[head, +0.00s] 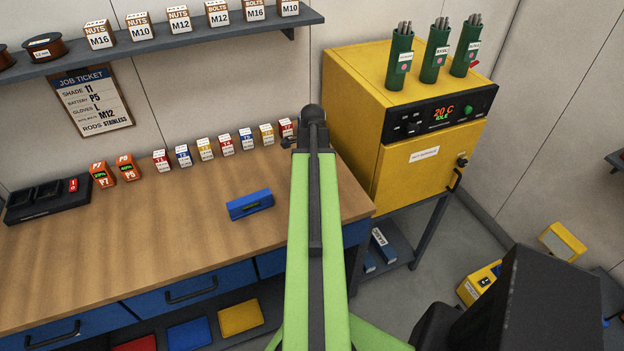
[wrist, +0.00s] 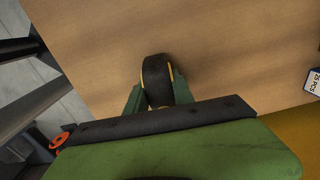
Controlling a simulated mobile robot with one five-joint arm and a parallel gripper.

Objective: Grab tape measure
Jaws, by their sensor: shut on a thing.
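The tape measure (wrist: 157,80), black with yellow edges, is between the two green fingers of my gripper (wrist: 157,97) in the wrist view. The fingers are shut on its sides. The wooden bench top (wrist: 225,45) lies behind it; I cannot tell whether the tape measure touches the wood. In the head view my green arm reaches over the right end of the bench top (head: 190,230), and the arm hides my gripper and the tape measure.
A blue level-like block (head: 250,205) lies left of my arm. Small labelled boxes (head: 205,149) line the bench's back, beside orange batteries (head: 103,175) and a black charger (head: 35,203). A yellow oven (head: 405,165) stands right, with green rod canisters (head: 400,62) on top. A shelf (head: 150,50) hangs above.

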